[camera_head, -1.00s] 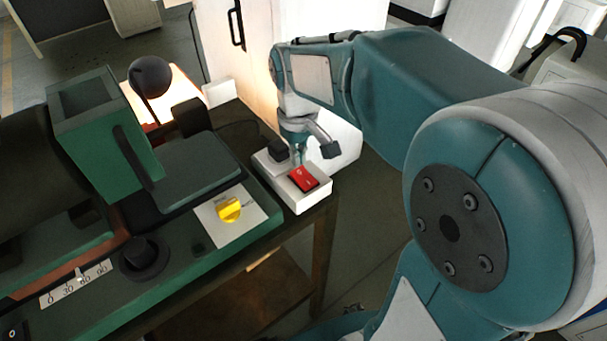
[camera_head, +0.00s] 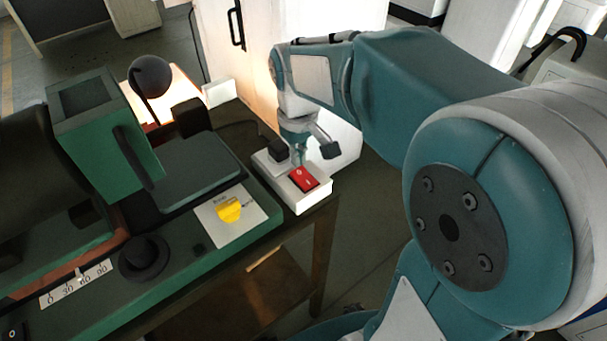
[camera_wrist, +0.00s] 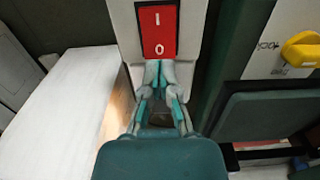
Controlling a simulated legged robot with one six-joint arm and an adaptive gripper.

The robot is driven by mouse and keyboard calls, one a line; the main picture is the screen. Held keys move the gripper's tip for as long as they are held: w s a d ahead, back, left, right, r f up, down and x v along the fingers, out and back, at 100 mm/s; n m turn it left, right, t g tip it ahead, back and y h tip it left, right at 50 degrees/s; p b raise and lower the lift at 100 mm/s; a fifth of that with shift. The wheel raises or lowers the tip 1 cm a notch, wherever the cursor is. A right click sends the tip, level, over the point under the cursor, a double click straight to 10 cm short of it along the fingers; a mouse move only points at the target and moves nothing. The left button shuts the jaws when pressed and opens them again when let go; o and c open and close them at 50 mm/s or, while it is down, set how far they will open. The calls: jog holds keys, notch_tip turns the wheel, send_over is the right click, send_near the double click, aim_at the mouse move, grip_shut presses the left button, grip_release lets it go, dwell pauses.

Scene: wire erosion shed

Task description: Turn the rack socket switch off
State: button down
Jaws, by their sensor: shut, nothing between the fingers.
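The rack socket switch is a red rocker (camera_head: 304,180) set in a white socket block (camera_head: 318,196) at the bench corner. In the wrist view the rocker (camera_wrist: 158,31) shows "I" at its far end and "0" at its near end. Which end is pressed in, I cannot tell. My gripper (camera_wrist: 160,66) is shut and empty, its fingertips at the "0" end of the rocker. Whether they touch it is unclear. In the head view my gripper (camera_head: 298,160) points down just behind the rocker, partly hidden by the wrist.
A black plug (camera_head: 279,150) stands on the block just left of my gripper. A green machine with a yellow knob (camera_head: 229,211) and a black dial (camera_head: 144,256) lies to the left. A lit lamp with a dark ball (camera_head: 150,77) and a white cabinet (camera_head: 222,40) are behind.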

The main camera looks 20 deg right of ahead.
aim_at(299, 172)
jog(key=shift+f, duration=1.3)
dwell(1.2)
jog(key=shift+r, duration=3.5)
